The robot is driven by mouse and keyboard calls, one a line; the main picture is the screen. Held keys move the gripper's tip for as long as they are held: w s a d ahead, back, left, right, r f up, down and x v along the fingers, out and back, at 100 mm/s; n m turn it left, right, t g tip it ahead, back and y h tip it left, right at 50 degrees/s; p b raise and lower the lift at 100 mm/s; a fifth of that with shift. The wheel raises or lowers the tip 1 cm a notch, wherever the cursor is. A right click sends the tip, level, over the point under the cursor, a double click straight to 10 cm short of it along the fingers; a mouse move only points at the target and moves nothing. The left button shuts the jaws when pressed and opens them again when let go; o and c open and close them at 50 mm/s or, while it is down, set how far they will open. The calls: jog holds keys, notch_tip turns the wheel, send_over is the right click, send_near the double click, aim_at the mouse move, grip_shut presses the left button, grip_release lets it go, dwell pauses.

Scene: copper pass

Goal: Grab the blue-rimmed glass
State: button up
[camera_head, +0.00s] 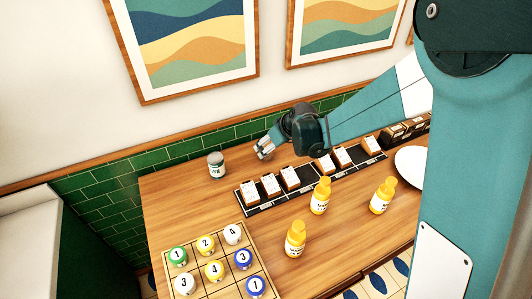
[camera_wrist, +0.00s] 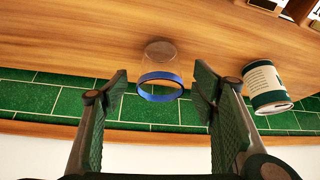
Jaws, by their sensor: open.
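The clear glass with a blue rim (camera_wrist: 160,76) stands on the wooden table in the wrist view, ahead of my gripper (camera_wrist: 162,88). Its blue rim appears between the two fingertips, with a gap on each side. Neither finger visibly touches it. My gripper is open and empty. In the head view my gripper (camera_head: 264,149) is low over the back of the table, near the green tiled wall. I cannot make out the glass in the head view.
A white and green jar (camera_head: 216,165) stands left of my gripper; it also shows at right in the wrist view (camera_wrist: 266,87). A black strip with upright cards (camera_head: 271,184) lies in front. Yellow bottles (camera_head: 320,196), a numbered-ball board (camera_head: 213,262) and a white plate (camera_head: 410,164) are farther off.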

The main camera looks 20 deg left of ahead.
dwell(0.3)
jog(key=shift+x, duration=2.6)
jog(key=shift+a, duration=0.1)
jog(key=shift+c, duration=0.2)
jog(key=c, duration=1)
